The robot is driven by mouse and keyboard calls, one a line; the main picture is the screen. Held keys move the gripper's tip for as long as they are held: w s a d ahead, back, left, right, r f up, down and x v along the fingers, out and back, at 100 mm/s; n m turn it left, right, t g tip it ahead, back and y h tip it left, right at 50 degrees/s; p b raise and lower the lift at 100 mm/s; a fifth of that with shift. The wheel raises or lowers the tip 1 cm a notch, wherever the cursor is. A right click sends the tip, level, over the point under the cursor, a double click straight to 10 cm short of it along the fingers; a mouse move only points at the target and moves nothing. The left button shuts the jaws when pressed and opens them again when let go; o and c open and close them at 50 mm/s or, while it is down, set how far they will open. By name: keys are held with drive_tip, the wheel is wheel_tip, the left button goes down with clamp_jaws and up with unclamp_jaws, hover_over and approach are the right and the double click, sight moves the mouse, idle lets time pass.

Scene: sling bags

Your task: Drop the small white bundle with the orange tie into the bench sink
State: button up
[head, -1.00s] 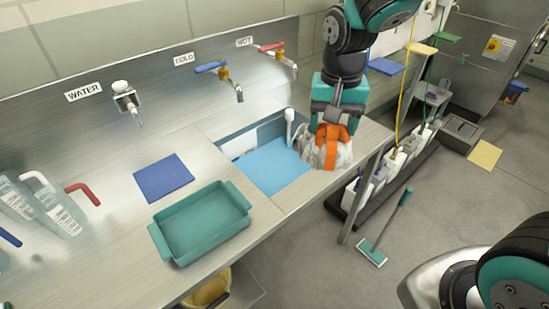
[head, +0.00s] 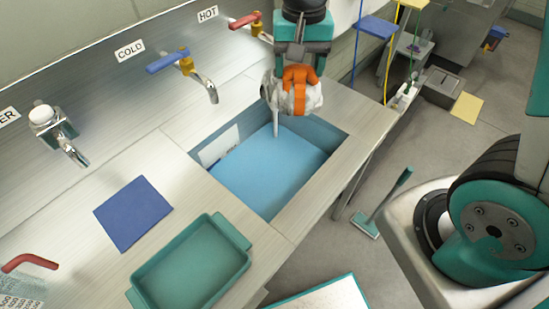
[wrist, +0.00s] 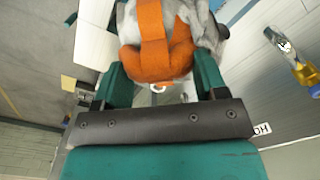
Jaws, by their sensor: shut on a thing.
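The small white bundle with the orange tie (head: 312,97) hangs in my gripper (head: 301,68), which is shut on it. In the head view it is raised over the back right part of the bench sink (head: 258,180), a rectangular basin with a light blue floor. In the wrist view the bundle, with its broad orange tie (wrist: 152,35), sits between the teal fingers of my gripper (wrist: 160,75). The bundle hides part of the sink's back right corner.
A teal tray (head: 192,268) and a dark blue mat (head: 132,214) lie on the bench left of the sink. The cold tap (head: 190,72) and hot tap (head: 252,27) stick out from the wall behind.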

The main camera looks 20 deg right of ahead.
drive_tip(key=shift+a, duration=0.25)
